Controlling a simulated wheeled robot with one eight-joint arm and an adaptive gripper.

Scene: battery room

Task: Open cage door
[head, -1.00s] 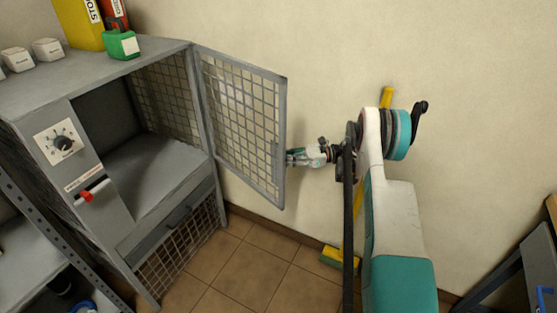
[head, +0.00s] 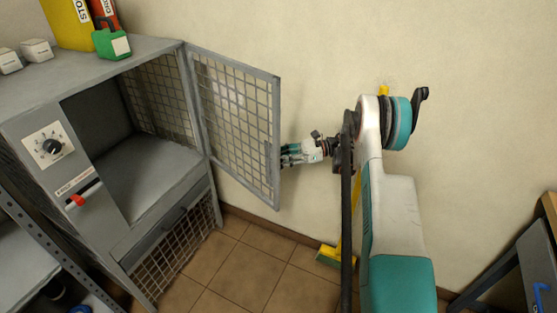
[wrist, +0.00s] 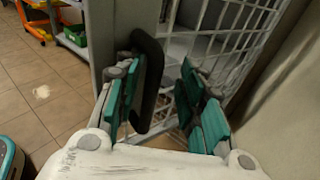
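The mesh cage door (head: 236,125) of the grey cabinet stands wide open, swung out to the right on its hinge side. In the wrist view, the door's mesh (wrist: 240,45) fills the right and its grey edge frame (wrist: 115,35) is at the left. A dark bar handle (wrist: 149,80) stands upright on the door. My gripper (head: 285,155) is beside the door's free edge. In the wrist view, my gripper (wrist: 160,85) has its teal fingers spread, with the handle between them. The handle is close to the left finger, with a clear gap to the right finger.
The grey cabinet (head: 150,190) has an open, empty-looking compartment, a dial (head: 51,146) and a red lever (head: 76,201). A yellow broom (head: 330,256) stands by the wall, behind my arm. Tiled floor is clear before the cabinet.

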